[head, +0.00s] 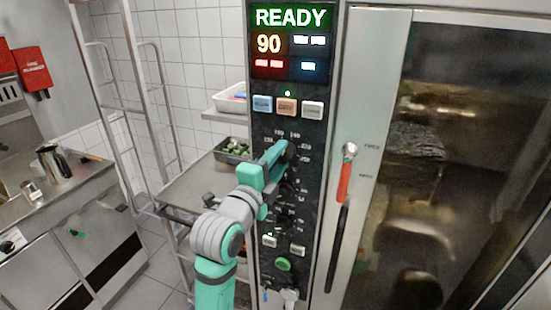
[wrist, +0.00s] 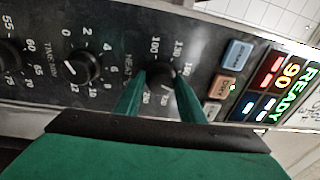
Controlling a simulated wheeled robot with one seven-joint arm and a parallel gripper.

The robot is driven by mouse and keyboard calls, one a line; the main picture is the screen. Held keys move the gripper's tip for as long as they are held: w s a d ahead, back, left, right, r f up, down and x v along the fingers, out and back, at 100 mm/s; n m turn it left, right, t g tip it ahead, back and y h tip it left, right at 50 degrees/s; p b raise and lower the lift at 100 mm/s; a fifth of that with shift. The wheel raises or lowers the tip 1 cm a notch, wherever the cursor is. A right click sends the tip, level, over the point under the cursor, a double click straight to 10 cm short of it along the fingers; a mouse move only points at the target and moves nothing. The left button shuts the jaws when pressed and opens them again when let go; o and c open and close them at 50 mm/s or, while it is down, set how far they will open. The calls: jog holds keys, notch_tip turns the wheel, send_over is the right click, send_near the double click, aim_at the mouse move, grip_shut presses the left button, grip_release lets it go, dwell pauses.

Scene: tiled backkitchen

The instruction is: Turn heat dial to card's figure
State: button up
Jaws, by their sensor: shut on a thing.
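The heat dial (wrist: 160,72) is a dark round knob on the black control panel (head: 262,215). Pale figures ring it; 100 and 130 show in the wrist view, and others are blurred or covered by my fingers. My gripper (wrist: 161,84) is shut on the heat dial, one green finger on each side. In the head view my gripper (head: 280,150) covers most of the dial. I cannot make out the dial's pointer. The display (head: 290,40) above reads READY and 90.
The timer dial (wrist: 82,68) sits beside the heat dial. Coloured mode buttons (head: 286,107) lie above the dial. The oven door handle (head: 343,190) stands out to the right. A steel table (head: 195,190) and a trolley frame (head: 128,90) stand left.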

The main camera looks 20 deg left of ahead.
jog(key=shift+a+r+m, duration=0.1)
jog(key=shift+r+m, duration=0.2)
jog(key=shift+r, duration=0.05)
jog(key=o, duration=0.7)
jog(key=shift+o, duration=1.4)
jog(key=shift+w+f, duration=0.1)
jog(key=shift+f, duration=0.05)
jog(key=shift+f, duration=0.1)
jog(key=s+a, duration=0.1)
jog(key=s, duration=1)
jog(key=shift+f, duration=0.4)
jog(key=shift+w, duration=0.15)
